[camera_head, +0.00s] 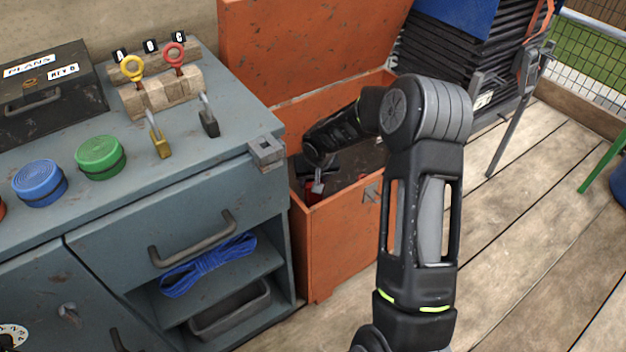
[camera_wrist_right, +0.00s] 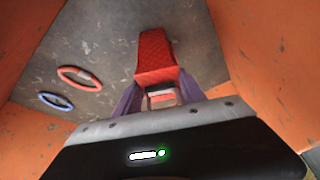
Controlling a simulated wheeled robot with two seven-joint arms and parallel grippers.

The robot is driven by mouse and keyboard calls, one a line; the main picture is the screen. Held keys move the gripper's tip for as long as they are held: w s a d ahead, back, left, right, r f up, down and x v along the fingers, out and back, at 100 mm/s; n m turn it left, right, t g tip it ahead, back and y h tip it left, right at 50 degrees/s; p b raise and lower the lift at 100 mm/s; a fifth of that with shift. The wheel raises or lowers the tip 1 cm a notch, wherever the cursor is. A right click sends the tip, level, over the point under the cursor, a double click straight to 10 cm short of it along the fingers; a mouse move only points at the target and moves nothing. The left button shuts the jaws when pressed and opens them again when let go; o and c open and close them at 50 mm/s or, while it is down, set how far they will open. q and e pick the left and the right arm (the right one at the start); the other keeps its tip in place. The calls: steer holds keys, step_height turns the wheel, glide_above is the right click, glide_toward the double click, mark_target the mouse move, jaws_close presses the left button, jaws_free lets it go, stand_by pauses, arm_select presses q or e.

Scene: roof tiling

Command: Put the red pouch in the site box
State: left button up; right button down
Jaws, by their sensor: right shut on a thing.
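The site box (camera_head: 345,243) is the orange box with its lid (camera_head: 300,45) standing open. My right arm reaches down into it, and my right gripper (camera_head: 318,183) is inside between its walls. The gripper is shut on the red pouch (camera_wrist_right: 155,52), which shows between the fingers (camera_wrist_right: 160,98) in the right wrist view. The pouch's lower part is hidden by the fingers and wrist. In the head view only a small red patch of it shows beside the gripper. I cannot tell whether the pouch touches the box floor (camera_wrist_right: 125,25). My left gripper is not in view.
A red ring (camera_wrist_right: 72,68) and a blue ring (camera_wrist_right: 50,95) lie on the box floor. A grey workbench (camera_head: 190,205) stands close to the left, with padlocks, straps and a black case (camera_head: 50,95) on top. A dark stack (camera_head: 455,70) is behind right. Wooden decking lies right.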

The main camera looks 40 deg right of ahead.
steer(key=shift+f, duration=0.1)
steer(key=c, duration=0.7)
jaws_free()
steer(key=shift+r, duration=0.2)
steer(key=p+v, duration=0.3)
steer(key=v, duration=0.9)
steer(key=shift+a, duration=0.1)
steer(key=shift+f, duration=0.1)
